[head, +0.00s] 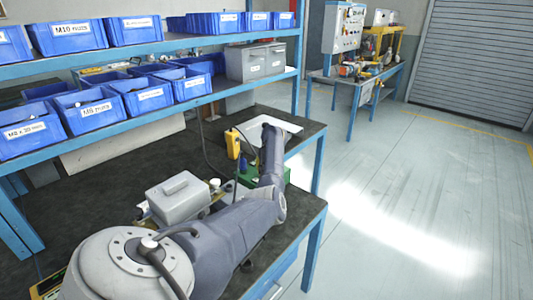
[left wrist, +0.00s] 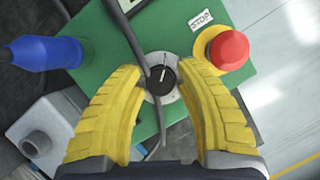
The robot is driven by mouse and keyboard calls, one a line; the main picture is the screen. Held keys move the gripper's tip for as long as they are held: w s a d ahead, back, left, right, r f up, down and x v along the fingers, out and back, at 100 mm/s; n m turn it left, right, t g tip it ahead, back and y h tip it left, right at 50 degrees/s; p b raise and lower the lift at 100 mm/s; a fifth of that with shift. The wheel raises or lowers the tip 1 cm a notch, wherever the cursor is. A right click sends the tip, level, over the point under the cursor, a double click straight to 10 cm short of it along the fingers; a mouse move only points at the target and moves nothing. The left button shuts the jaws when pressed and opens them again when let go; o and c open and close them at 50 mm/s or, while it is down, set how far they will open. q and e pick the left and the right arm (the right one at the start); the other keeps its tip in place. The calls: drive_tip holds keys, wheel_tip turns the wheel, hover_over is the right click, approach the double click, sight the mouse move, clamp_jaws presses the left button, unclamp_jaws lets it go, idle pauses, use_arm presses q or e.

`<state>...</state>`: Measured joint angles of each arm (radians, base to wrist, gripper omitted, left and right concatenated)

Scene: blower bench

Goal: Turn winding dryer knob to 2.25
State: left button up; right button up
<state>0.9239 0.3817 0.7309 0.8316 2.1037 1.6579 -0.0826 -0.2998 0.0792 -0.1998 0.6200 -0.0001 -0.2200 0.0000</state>
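In the left wrist view the black knob (left wrist: 161,79) sits on a pale round dial on the green dryer panel (left wrist: 110,40). A white pointer line on it points roughly up in the picture; the scale numbers are too small to read. My left gripper (left wrist: 161,74) has its two yellow fingers apart, with the tips on either side of the knob. I cannot tell whether they touch it. A dark cable (left wrist: 135,45) crosses the view beside the knob. In the head view my arm hides the gripper and the knob. My right gripper is not in view.
A red stop button (left wrist: 228,50) on a yellow base is close right of the right finger. A blue cylindrical object (left wrist: 45,53) is at left. In the head view a grey lidded box (head: 178,198) stands beside my arm, and blue bins (head: 88,110) fill the shelves behind.

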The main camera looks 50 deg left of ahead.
use_arm(q)
clamp_jaws()
drive_tip(key=shift+r, duration=0.1)
drive_tip(key=shift+a+m+t+h, duration=0.1)
drive_tip(key=shift+m+t+h, duration=0.4)
drive_tip(key=shift+m, duration=1.3)
drive_tip(key=shift+r, duration=0.1)
drive_tip(key=shift+o, duration=2.2)
unclamp_jaws()
drive_tip(key=shift+f, duration=0.2)
